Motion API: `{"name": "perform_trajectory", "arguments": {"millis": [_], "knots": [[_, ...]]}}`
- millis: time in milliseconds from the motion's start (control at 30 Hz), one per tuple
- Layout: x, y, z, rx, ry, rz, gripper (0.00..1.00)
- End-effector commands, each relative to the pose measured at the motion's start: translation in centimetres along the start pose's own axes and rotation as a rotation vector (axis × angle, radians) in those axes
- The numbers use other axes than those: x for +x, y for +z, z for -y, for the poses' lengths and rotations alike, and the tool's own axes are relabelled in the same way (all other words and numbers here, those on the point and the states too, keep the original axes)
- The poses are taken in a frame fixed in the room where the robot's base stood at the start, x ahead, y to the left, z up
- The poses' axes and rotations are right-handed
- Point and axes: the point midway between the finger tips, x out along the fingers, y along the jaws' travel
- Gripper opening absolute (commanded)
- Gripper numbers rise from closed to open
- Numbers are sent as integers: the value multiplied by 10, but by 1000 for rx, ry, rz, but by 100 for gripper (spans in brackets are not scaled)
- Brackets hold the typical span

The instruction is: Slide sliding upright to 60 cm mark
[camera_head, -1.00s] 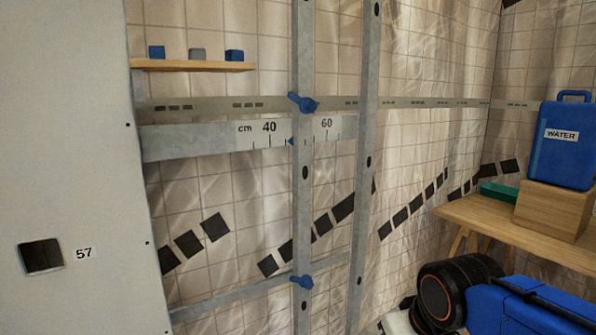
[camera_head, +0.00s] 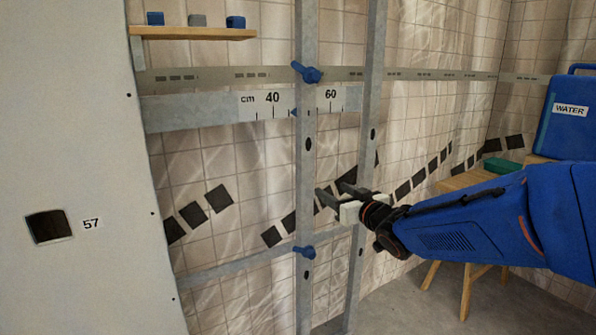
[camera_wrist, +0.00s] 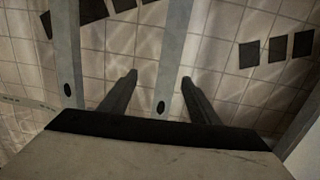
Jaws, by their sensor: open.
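The sliding upright (camera_head: 306,170) is a grey vertical bar with dark holes, a blue knob (camera_head: 306,73) on the upper rail and another blue knob (camera_head: 304,252) on the lower rail. A small blue pointer (camera_head: 294,113) beside it stands between the 40 and 60 marks on the cm scale (camera_head: 262,105). My gripper (camera_head: 331,193) is open and empty, just right of this upright, between the two knobs in height. In the wrist view, a grey bar (camera_wrist: 172,60) shows between my spread fingers (camera_wrist: 158,77); whether it is the sliding upright, or its depth, I cannot tell.
A second grey upright (camera_head: 368,100) stands right of the sliding one, partly behind my gripper. A white panel (camera_head: 75,150) fills the left. A shelf (camera_head: 190,33) with small blocks is upper left. A wooden table (camera_head: 465,180) and blue water container (camera_head: 568,115) are at right.

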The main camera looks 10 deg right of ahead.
Motion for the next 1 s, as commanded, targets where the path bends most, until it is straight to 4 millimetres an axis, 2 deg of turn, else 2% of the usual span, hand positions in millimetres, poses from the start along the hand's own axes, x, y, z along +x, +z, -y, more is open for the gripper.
{"name": "perform_trajectory", "arguments": {"millis": [133, 367, 1000], "knots": [[9, -5, 9, 11, -61, -53, 56], [20, -9, 14, 15, -81, -70, 56], [120, -15, 22, 15, -80, -67, 56]]}}
